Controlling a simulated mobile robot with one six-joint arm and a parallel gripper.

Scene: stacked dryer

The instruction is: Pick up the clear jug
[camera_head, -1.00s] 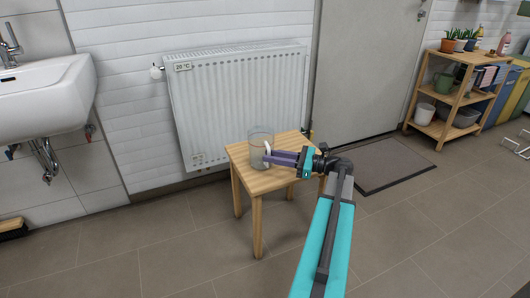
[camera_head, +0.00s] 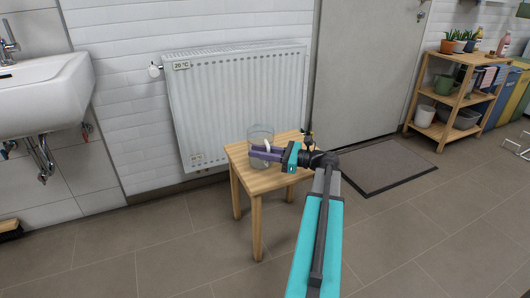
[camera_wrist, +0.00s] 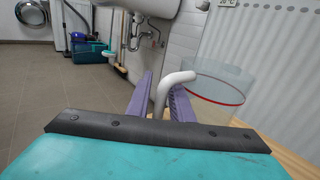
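The clear jug (camera_head: 261,132) stands upright on the small wooden table. It has a white handle (camera_wrist: 163,92) and a red line around its body. In the wrist view the clear body (camera_wrist: 212,84) is to the right of my fingers. My gripper (camera_head: 256,152) is at the jug, its purple fingers level with the handle. In the wrist view my gripper (camera_wrist: 163,90) has its fingers apart, one on each side of the handle. The handle is close to the right finger, with a gap to the left one. The handle's lower end is hidden behind my gripper.
The wooden table (camera_head: 262,182) has bare top around the jug. A white radiator (camera_head: 240,95) is on the wall close behind it. A sink (camera_head: 45,98) is at the left and a wooden shelf (camera_head: 440,130) with pots at the right. The floor in front is clear.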

